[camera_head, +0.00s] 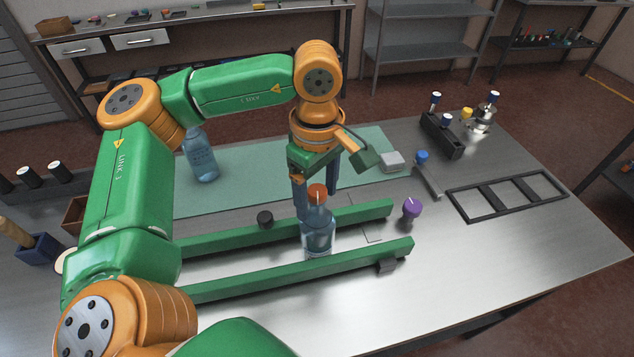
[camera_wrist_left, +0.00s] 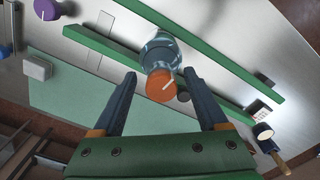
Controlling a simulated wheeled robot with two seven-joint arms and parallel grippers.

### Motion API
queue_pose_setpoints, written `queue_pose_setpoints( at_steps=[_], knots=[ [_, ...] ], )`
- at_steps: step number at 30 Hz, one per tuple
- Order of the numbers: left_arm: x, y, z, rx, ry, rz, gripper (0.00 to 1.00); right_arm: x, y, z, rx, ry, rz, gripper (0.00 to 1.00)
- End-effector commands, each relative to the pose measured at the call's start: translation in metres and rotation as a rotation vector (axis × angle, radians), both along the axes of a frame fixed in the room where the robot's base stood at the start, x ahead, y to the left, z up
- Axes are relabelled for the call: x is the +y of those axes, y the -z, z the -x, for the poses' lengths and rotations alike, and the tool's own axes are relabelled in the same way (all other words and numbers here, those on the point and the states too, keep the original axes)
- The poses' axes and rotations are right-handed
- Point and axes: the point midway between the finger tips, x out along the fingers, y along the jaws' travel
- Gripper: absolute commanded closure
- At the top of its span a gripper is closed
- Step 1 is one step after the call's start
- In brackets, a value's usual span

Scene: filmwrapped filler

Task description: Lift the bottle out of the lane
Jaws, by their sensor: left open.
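A clear bluish bottle (camera_head: 318,238) with an orange-red cap stands upright in the lane between two green rails, the far rail (camera_head: 350,215) and the near rail (camera_head: 345,265). My left gripper (camera_head: 317,203) is above it, pointing down, with its blue-grey fingers open around the level of the cap. In the left wrist view the bottle (camera_wrist_left: 161,52) shows between and just beyond the fingertips (camera_wrist_left: 160,80), its cap facing the camera. I see a gap on both sides of the cap, and nothing is held. My right gripper is not in view.
A second clear bottle (camera_head: 201,158) stands behind on the green mat (camera_head: 245,165). A black knob (camera_head: 265,219) is by the far rail; a purple knob (camera_head: 412,207) is beyond its right end. A black frame (camera_head: 508,196) lies at right. Bare table lies in front right.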

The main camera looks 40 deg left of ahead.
Motion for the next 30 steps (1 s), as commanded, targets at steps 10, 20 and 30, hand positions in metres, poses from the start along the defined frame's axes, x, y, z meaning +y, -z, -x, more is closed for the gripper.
queue_pose_setpoints(
  at_steps=[10,20,30],
  knots=[
    [-0.0001,-0.0003,0.0,0.0,0.0,0.0,0.97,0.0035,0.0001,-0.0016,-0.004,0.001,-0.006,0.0],
    [0.0,-0.0005,-0.0002,-0.001,0.0,0.0,1.0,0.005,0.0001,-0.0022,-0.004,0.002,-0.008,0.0],
    [0.0,-0.0006,-0.0002,-0.001,0.0,0.0,1.0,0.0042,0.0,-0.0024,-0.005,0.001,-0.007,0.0]
  ],
)
